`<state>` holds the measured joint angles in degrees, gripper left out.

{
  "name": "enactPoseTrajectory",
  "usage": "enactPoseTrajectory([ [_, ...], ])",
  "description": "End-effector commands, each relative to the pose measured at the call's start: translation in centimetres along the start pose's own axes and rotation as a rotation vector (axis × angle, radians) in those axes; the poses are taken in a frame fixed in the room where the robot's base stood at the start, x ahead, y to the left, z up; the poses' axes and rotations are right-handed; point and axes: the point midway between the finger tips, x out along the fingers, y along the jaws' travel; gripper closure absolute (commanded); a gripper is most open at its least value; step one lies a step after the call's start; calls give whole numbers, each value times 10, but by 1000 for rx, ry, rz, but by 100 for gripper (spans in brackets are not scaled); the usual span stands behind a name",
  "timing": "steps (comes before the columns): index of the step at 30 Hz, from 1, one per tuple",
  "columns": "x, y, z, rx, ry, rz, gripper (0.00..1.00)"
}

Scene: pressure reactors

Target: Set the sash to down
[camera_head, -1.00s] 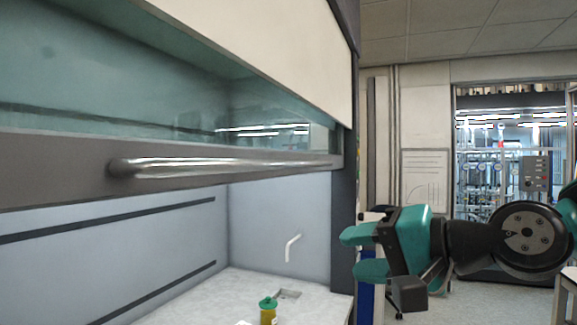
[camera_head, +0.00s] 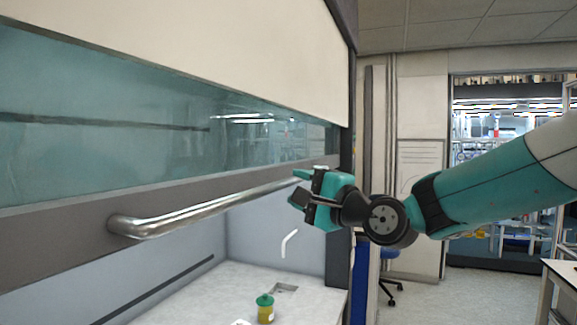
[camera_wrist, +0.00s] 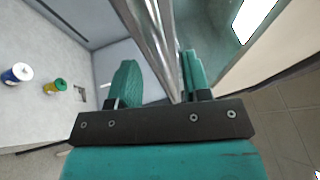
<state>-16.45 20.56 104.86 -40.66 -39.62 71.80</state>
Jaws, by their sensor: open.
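The sash is a glass pane with a grey lower frame (camera_head: 60,232) and a shiny metal bar handle (camera_head: 200,212). It stands raised, with an open gap between its frame and the white worktop. My gripper (camera_head: 299,187) is at the far right end of the handle in the head view. In the wrist view the handle (camera_wrist: 155,35) runs between the two teal fingers of my gripper (camera_wrist: 160,80). The fingers are apart, with room around the bar. Whether they touch it cannot be told.
A green-capped yellow bottle (camera_head: 265,308) stands on the worktop (camera_head: 225,285) below the sash. A blue and white container (camera_wrist: 18,74) shows in the wrist view. A dark post (camera_head: 338,250) bounds the hood at the right. Floor beyond it is partly clear.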

Motion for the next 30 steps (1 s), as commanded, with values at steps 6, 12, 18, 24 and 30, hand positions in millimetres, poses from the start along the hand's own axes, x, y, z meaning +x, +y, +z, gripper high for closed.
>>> enactPoseTrajectory([
  [6,31,-2,1,1,-2,1,56],
  [12,38,0,0,0,0,1,56],
  [18,38,1,0,0,0,1,56],
  [24,38,1,0,0,0,1,100],
  [30,37,2,0,0,0,1,100],
])
